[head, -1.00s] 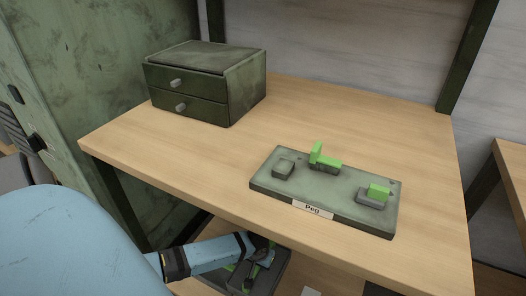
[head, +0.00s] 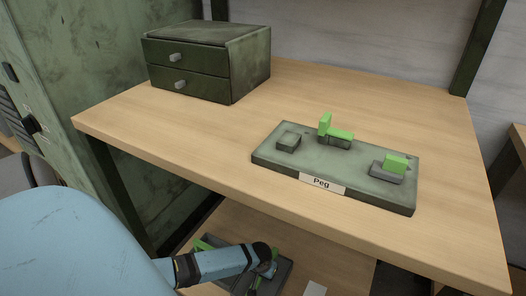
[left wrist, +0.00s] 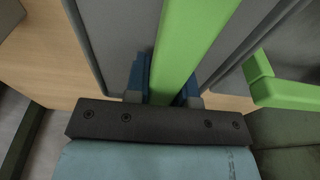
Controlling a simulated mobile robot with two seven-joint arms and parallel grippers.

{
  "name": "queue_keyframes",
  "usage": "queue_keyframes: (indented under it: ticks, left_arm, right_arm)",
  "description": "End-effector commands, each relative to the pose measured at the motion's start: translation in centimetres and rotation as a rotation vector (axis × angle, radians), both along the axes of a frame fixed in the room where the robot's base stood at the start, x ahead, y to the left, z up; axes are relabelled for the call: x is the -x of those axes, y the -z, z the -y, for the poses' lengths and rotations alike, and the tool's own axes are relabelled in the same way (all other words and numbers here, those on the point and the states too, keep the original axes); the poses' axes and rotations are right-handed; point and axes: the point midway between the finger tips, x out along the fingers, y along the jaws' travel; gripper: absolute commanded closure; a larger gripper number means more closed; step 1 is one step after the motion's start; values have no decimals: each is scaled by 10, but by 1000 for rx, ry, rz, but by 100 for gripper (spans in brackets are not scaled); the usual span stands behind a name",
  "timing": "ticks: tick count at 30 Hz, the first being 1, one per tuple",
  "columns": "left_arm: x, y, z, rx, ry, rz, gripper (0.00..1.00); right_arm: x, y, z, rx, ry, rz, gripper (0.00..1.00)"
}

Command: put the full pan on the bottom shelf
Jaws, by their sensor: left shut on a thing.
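The pan (head: 284,274) is a dark grey tray with green pieces in it, low under the table's front edge in the head view. It is partly hidden by my left arm. My left gripper (head: 268,268) is over it. In the left wrist view the blue fingers of my left gripper (left wrist: 163,88) are closed on a long green bar (left wrist: 193,35), with the grey pan (left wrist: 115,40) on both sides. The bottom shelf (head: 338,262) is a wooden board below the tabletop. I cannot tell whether the pan touches it. My right gripper is in neither view.
On the tabletop (head: 225,160) stand a green drawer box (head: 205,62) and a grey board (head: 280,160) labelled "Peg" with green pieces. A white label (head: 315,289) lies on the bottom shelf, right of the pan. The tabletop's front edge overhangs this area.

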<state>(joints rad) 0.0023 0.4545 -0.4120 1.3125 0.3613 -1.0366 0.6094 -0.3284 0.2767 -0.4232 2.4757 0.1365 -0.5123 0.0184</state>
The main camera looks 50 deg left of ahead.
Motion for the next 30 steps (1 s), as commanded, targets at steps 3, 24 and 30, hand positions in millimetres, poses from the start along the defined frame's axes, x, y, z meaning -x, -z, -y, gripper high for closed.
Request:
queue_keyframes:
  ticks: [3,24,30]
  left_arm:
    - [-1,-1,0,0,0,1,100]
    - [3,-26,1,0,1,1,51]
    - [10,-71,2,-1,1,0,51]
  right_arm:
    - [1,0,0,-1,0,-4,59]
    - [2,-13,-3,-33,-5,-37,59]
    - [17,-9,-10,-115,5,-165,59]
